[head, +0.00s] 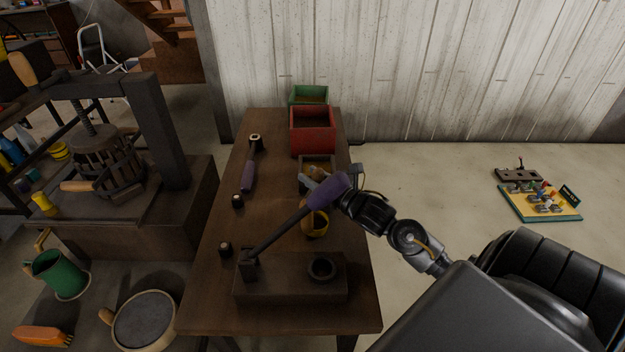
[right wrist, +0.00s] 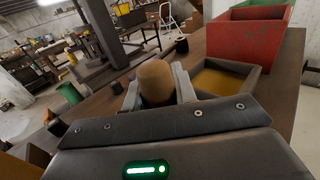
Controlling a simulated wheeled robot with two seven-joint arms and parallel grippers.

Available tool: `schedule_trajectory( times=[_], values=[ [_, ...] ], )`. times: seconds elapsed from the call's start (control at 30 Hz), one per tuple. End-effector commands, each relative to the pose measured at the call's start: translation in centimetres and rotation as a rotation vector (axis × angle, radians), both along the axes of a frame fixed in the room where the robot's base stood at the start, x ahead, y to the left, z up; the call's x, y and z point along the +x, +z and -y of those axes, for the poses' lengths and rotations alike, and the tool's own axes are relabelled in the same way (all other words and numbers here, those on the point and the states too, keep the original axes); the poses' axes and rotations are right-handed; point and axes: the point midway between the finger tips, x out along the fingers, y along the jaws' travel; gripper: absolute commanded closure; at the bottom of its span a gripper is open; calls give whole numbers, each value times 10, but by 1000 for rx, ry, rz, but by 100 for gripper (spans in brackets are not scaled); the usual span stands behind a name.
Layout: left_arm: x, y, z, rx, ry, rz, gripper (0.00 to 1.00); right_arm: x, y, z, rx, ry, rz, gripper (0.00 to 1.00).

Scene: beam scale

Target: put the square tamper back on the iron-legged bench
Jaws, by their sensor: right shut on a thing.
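My right gripper (head: 314,174) is above the wooden bench top, near a small open tray. In the right wrist view its two grey fingers are shut on a rounded tan wooden piece (right wrist: 157,80), which looks like the tamper's knob. My left gripper is not in view.
The red bin (head: 312,140) and green bin (head: 308,95) are at the back. A small tray (right wrist: 222,82) is beside the gripper.

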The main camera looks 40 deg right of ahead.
Motion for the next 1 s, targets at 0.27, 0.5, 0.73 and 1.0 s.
schedule_trajectory(
  times=[0.27,0.5,0.73,1.0],
  values=[
    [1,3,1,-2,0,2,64,0,-12,0,-2,-1,3,100],
    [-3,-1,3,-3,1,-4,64,0,-16,0,-2,0,3,100],
    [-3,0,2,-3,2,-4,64,0,-15,0,-1,-1,1,51],
    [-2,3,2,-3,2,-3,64,0,-13,1,-1,-1,2,51]
  ],
)
